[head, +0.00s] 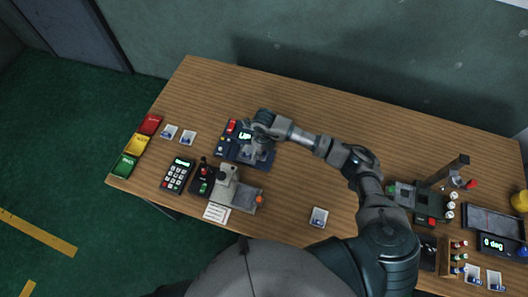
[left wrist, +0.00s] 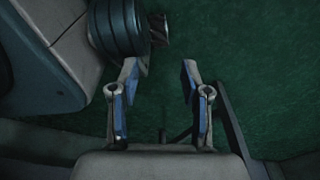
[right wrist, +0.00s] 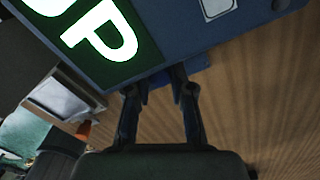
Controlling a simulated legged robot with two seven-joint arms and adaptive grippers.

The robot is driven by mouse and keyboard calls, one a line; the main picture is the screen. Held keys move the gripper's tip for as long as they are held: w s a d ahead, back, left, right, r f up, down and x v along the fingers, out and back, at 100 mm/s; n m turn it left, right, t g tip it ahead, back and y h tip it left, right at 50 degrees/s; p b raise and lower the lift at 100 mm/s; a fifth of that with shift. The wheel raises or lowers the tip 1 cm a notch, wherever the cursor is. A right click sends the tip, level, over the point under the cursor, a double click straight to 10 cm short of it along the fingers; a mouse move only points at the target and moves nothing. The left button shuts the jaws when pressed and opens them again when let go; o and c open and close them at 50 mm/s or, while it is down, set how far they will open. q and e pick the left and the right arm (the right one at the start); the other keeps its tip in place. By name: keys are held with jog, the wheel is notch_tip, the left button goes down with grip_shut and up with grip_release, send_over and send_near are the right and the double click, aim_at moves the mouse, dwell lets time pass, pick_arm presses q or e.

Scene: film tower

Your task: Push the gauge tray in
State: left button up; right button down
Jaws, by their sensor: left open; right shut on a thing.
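The gauge unit (head: 226,147) is a dark blue box at the left middle of the table, with a lit green display reading "UP". The display (right wrist: 100,38) fills the upper left of the right wrist view. My right gripper (head: 256,153) is at the unit's right side and hides part of it. In the right wrist view its fingers (right wrist: 158,88) are on a blue edge, which looks like the gauge tray (right wrist: 192,66); how far the tray sticks out is hidden. My left gripper (left wrist: 158,75) is open and empty over the green floor.
A grey device (head: 227,187) with an orange knob, a red-and-green button box (head: 204,178) and a keypad (head: 178,175) stand close in front. Coloured trays (head: 138,145) line the left edge. More equipment (head: 428,203) stands at the right. The table's back middle is clear.

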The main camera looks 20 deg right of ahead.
aim_at(254, 154)
jog(key=w+a, duration=0.1)
jog(key=w+a+b, duration=0.1)
jog(key=a, duration=0.1)
jog(key=shift+r, duration=0.1)
pick_arm(q)
jog(key=w+r, duration=0.2)
jog(key=w, duration=0.1)
jog(key=shift+w, duration=0.3)
pick_arm(e)
jog(key=shift+w+d, duration=0.1)
jog(key=shift+d, duration=0.15)
jog(key=c, duration=1.2)
grip_release()
jog(key=shift+o, duration=1)
jog(key=shift+a, duration=0.15)
pick_arm(q)
jog(key=shift+a, duration=0.2)
pick_arm(e)
jog(key=shift+a, duration=0.15)
notch_tip(254, 154, up, 12)
